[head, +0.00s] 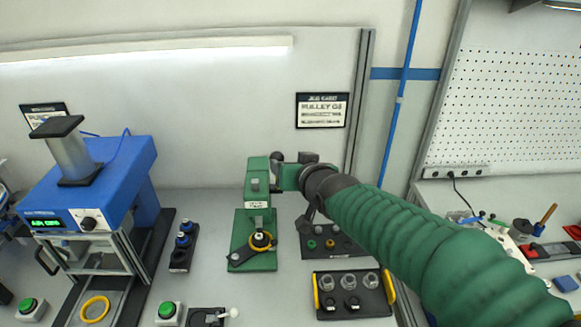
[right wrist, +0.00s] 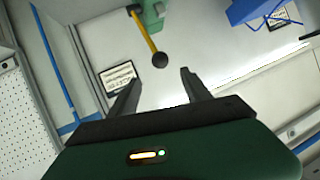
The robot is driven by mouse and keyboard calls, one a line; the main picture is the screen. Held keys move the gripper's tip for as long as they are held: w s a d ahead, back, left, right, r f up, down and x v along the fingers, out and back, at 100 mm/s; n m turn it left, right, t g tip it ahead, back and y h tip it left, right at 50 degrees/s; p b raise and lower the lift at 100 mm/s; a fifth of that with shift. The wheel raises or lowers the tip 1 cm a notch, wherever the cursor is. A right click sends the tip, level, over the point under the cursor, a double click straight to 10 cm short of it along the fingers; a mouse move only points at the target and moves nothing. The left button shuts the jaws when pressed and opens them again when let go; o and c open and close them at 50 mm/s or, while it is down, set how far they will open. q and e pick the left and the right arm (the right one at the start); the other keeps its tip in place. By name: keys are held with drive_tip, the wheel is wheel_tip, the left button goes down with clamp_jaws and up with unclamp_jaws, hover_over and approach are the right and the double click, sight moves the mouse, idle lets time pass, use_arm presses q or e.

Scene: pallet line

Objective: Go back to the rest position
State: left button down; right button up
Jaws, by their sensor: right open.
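My right arm comes in from the right in a green sleeve. Its dark gripper (head: 308,170) is beside the upper part of the green press (head: 257,185), just to its right. In the right wrist view the two fingers (right wrist: 160,90) are apart with nothing between them. The press lever's black ball knob (right wrist: 160,60) and yellow rod (right wrist: 145,32) are beyond the fingertips, apart from them. A yellow-ringed part (head: 261,240) sits at the press base. My left gripper is not in view.
A blue machine (head: 90,185) with a green display stands at the left. A black holder with several metal cups (head: 350,281) and a dark tray (head: 330,243) lie below my right arm. A pegboard (head: 518,95) and a cluttered bench are at the right.

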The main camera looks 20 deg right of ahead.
drive_tip(key=shift+s, duration=0.1)
drive_tip(key=s+f+n+g+b, duration=0.1)
drive_tip(key=s+f+g, duration=0.4)
drive_tip(key=s+f, duration=0.7)
drive_tip(key=s+f+n+g+b, duration=0.1)
drive_tip(key=s+f+g, duration=0.4)
drive_tip(key=s+f, duration=0.8)
wheel_tip(320, 180, down, 7)
drive_tip(key=shift+r+g+b, duration=0.2)
drive_tip(key=shift+g+b, duration=0.1)
drive_tip(key=shift+b, duration=0.35)
